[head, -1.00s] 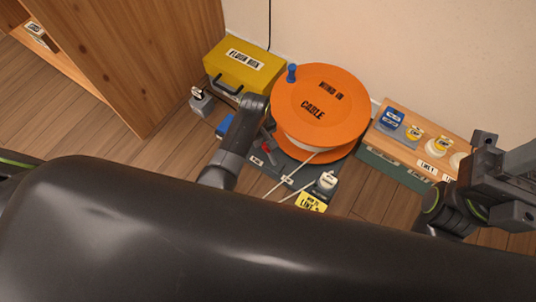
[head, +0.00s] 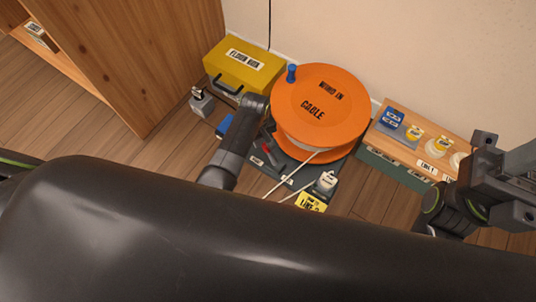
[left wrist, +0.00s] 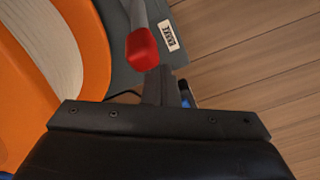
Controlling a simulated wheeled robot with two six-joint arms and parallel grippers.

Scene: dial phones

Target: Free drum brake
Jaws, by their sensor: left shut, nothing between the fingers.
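The orange cable drum (head: 322,103) stands on a dark grey base (head: 262,162) and shows at the left in the left wrist view (left wrist: 95,60). A brake lever with a red tip (head: 268,148) stands on the base beside the drum; its red tip (left wrist: 142,48) shows large in the left wrist view. My left gripper (left wrist: 162,78) is shut and empty, close beside the lever; I cannot tell whether they touch.
A yellow box (head: 245,64) stands behind left of the drum, with a small grey box (head: 202,102) before it. A wood-topped bench (head: 395,140) with labelled parts stands at the right. A white plug (head: 326,181) and yellow tag (head: 311,201) lie in front. A wooden cabinet (head: 130,60) blocks the left.

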